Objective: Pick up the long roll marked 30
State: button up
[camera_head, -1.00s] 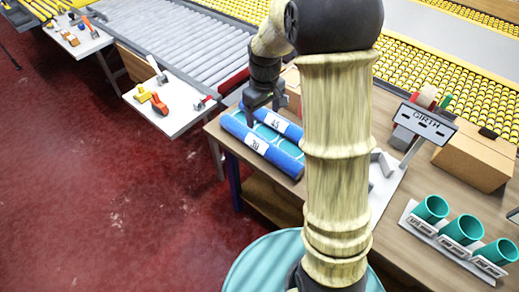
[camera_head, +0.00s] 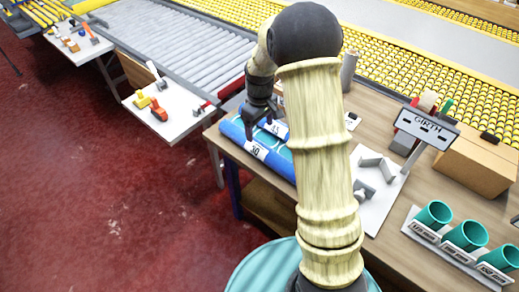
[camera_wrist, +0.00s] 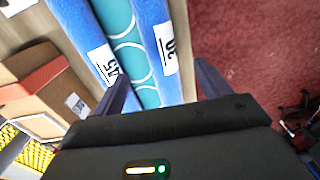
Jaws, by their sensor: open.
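The long blue roll marked 30 (camera_head: 282,166) lies along the front edge of the wooden table, with its white label facing up. It also shows in the wrist view (camera_wrist: 159,20). A second blue roll marked 45 (camera_wrist: 78,22) lies parallel behind it, with teal material (camera_wrist: 118,22) between them. My gripper (camera_head: 260,119) is open and empty over the rolls. In the wrist view its two fingers (camera_wrist: 164,88) are spread, one near the 45 roll and one on the outer side of the 30 roll. I cannot tell whether they touch. My arm hides the rolls' right ends in the head view.
A GIRTH sign (camera_head: 426,127) stands over a white board (camera_head: 370,212) with grey angled pieces. Teal cups (camera_head: 466,236) sit in a labelled rack at the right. A cardboard box (camera_head: 478,160) is behind. A white side table (camera_head: 170,112) holds tools.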

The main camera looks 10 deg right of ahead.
aim_at(259, 144)
notch_tip(259, 144, down, 7)
jog(key=shift+r, duration=0.2)
jog(key=shift+w+f+p, duration=0.15)
jog(key=shift+f+p, duration=0.5)
jog(key=shift+f, duration=1.95)
jog(key=c, duration=1.2)
jog(key=shift+r, duration=0.15)
